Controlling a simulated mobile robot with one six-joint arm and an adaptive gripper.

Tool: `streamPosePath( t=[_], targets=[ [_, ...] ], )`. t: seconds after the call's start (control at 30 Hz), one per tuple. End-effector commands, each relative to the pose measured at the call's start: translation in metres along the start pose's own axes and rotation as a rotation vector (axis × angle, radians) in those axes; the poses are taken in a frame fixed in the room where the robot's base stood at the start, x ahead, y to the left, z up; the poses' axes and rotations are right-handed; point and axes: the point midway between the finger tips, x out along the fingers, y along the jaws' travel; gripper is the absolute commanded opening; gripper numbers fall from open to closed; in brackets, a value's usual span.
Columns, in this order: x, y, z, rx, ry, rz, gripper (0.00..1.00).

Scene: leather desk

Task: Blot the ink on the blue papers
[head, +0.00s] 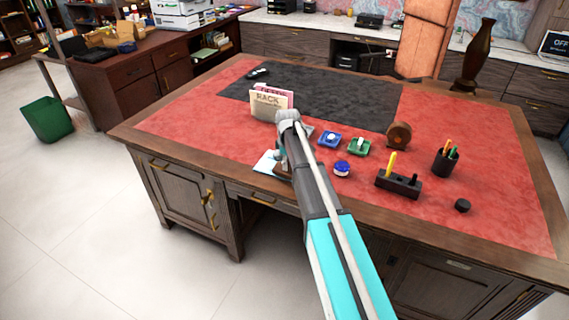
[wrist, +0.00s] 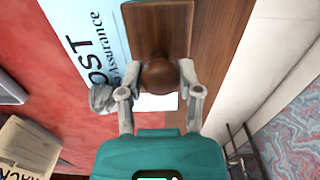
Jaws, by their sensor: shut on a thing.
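A wooden blotter (wrist: 158,18) with a round brown knob (wrist: 158,76) is in the wrist view. My gripper (wrist: 159,72) is shut on the knob, with one finger on each side. A pale blue paper (wrist: 95,35) with dark printed letters lies beside and partly under the blotter's outline. It also shows in the head view (head: 265,163), left of my gripper (head: 285,170), near the desk's front edge. The arm hides most of the blotter in the head view. I cannot tell whether the blotter touches the paper, and I see no clear ink patch.
The desk has a red leather top (head: 190,115) and a black mat (head: 330,93). A rack (head: 268,103) stands behind my gripper. Right of my arm are a blue pad (head: 329,139), a green pad (head: 359,147), a blue-lidded jar (head: 342,168), a pen block (head: 398,184) and a pen cup (head: 445,161).

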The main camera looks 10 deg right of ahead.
Motion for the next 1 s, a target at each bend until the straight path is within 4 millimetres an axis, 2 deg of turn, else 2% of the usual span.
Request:
streamPosePath(
  t=[1.0],
  targets=[
    [-0.056,0.0,0.0,0.0,-0.001,0.0,0.08]
  ],
)
